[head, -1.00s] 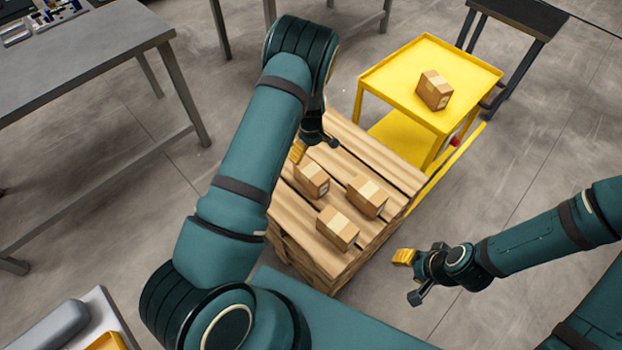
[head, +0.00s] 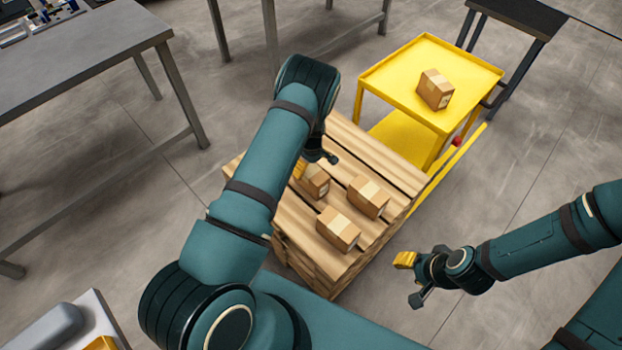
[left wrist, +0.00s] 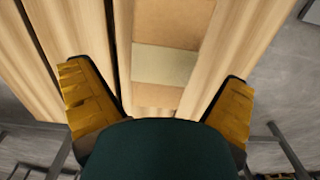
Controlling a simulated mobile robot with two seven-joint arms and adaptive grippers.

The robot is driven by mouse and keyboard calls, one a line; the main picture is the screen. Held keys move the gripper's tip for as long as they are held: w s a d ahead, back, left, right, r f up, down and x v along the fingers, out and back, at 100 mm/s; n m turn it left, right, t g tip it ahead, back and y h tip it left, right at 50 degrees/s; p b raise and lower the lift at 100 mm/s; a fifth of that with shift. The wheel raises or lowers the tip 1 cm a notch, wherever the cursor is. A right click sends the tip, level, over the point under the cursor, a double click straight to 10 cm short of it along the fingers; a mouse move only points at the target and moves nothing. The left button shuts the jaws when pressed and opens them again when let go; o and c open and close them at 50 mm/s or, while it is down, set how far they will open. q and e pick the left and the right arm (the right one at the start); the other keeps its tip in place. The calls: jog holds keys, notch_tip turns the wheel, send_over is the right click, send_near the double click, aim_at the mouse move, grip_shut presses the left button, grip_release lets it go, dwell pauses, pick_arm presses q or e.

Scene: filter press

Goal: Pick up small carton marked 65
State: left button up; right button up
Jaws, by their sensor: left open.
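Three small brown cartons with pale tape stand on a wooden pallet (head: 350,150): one at the left (head: 315,183), one at the right (head: 368,197) and one at the front (head: 338,229). I cannot read a number on any of them. My left gripper (head: 315,165) is open and empty, close above the left carton, partly covering its back. In the left wrist view, a taped carton (left wrist: 170,65) lies ahead between the two spread yellow fingers (left wrist: 160,105), with no visible touch. My right gripper (head: 409,280) is open and empty, to the right of the pallet.
A yellow cart (head: 400,75) behind the pallet carries another carton (head: 435,90). A grey table (head: 90,60) stands at the left, and a dark-topped stand (head: 525,15) at the back right. Bare floor (head: 500,185) lies right of the pallet.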

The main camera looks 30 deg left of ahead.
aim_at(311, 170)
pick_arm(q)
notch_tip(311, 170, down, 4)
jog(key=shift+s+r+b, duration=0.15)
jog(key=shift+r+b, duration=0.1)
jog(key=shift+b, duration=0.1)
jog(key=shift+r, duration=0.1)
jog(key=c, duration=1.4)
